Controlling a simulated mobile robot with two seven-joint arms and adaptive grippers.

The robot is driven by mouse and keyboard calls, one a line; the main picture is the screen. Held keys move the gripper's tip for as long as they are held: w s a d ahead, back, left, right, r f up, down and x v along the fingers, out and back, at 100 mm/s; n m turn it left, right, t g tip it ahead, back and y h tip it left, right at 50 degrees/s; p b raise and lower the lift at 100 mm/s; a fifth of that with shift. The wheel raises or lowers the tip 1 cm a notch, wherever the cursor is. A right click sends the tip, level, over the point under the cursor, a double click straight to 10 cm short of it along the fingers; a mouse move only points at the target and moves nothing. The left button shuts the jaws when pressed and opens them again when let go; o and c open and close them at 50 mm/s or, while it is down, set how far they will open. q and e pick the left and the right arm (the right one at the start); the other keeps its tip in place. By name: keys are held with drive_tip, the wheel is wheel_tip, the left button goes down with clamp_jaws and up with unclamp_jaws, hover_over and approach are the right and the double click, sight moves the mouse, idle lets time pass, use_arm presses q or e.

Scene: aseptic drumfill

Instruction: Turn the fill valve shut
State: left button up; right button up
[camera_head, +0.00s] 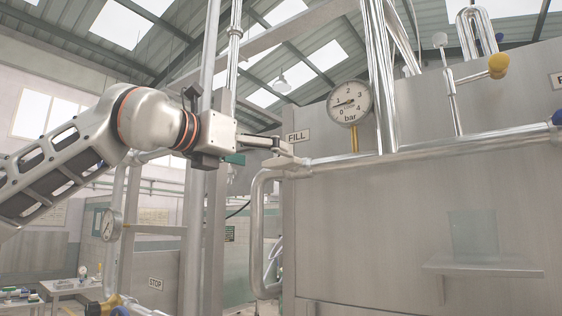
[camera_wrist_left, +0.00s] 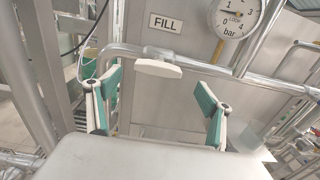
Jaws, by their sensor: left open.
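The fill valve shows in the left wrist view as a pale, flat lever (camera_wrist_left: 158,68) on a steel pipe, just below the FILL sign (camera_wrist_left: 166,23). The lever lies nearly level, with a slight tilt in that picture. My left gripper (camera_wrist_left: 158,82) is open, its two green-padded fingers spread on either side of the lever. The lever appears just beyond the fingertips; I cannot tell whether they touch it. In the head view my left gripper (camera_head: 287,154) is at the pipe under the FILL sign (camera_head: 298,136) and mostly hides the valve. My right gripper is out of view.
A pressure gauge (camera_head: 350,102) stands above the pipe, its needle near 1. A horizontal steel pipe (camera_head: 440,153) runs right across the grey panel (camera_head: 370,220). Vertical posts stand close behind my left wrist. A small shelf (camera_head: 480,267) juts out at lower right.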

sight(277, 159)
use_arm(q)
drive_tip(key=shift+w+r, duration=0.15)
drive_tip(key=shift+w, duration=0.05)
drive_tip(key=p+x, duration=0.2)
drive_tip(key=x, duration=0.4)
drive_tip(key=shift+w+d+p, duration=0.4)
drive_tip(key=shift+w+p, duration=0.05)
drive_tip(key=shift+w, duration=0.15)
drive_tip(key=c, duration=1.1)
